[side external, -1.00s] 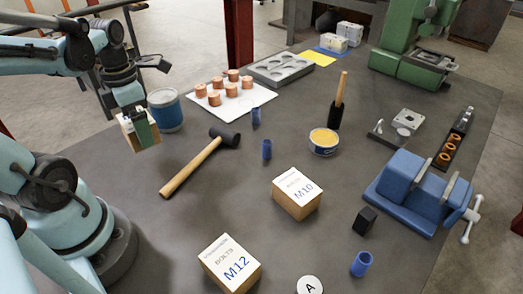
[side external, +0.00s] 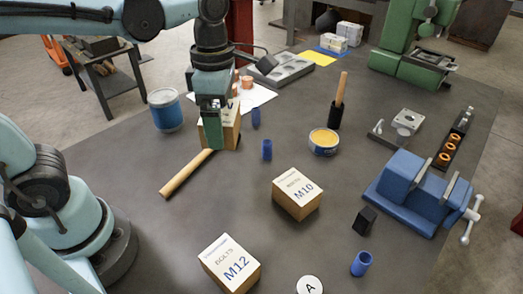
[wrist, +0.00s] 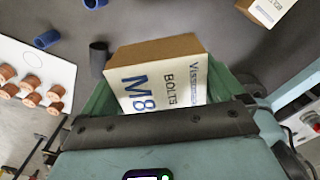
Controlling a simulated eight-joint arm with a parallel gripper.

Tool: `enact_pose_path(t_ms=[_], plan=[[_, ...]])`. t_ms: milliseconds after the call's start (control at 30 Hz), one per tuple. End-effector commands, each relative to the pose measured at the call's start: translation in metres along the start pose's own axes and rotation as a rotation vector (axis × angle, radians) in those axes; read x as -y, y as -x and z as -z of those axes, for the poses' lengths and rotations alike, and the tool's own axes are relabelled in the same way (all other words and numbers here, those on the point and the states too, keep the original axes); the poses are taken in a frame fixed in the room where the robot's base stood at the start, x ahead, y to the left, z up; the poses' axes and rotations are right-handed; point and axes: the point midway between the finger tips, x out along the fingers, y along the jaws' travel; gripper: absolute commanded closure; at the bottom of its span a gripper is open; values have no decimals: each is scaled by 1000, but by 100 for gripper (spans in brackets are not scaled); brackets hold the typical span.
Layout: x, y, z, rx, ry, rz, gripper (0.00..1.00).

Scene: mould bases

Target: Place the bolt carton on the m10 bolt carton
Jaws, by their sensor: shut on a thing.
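My gripper (side external: 211,122) is shut on a cardboard bolt carton (side external: 232,132), holding it above the table near the mallet. In the wrist view the held carton (wrist: 160,85) shows a white label reading M8 BOLTS between the green fingers. The M10 bolt carton (side external: 297,195) stands on the table to the right of and nearer than my gripper, label up and its top clear. The M12 bolt carton (side external: 230,264) stands at the front of the table. The held carton is partly hidden by the fingers in the side view.
A wooden mallet handle (side external: 187,174) lies below my gripper. A yellow-topped tin (side external: 324,141), a dark holder with a wooden handle (side external: 337,105) and a blue vise (side external: 425,190) are right. A blue tin (side external: 165,109) is left.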

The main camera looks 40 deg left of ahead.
Motion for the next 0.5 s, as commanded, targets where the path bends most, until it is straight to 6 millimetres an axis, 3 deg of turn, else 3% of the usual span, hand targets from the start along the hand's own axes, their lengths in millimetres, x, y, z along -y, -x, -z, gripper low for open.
enact_pose_path(t_ms=[200, 500], plan=[[46, 10, -61, 0, -275, 0, 55], [120, 18, -117, 0, -586, 0, 55]])
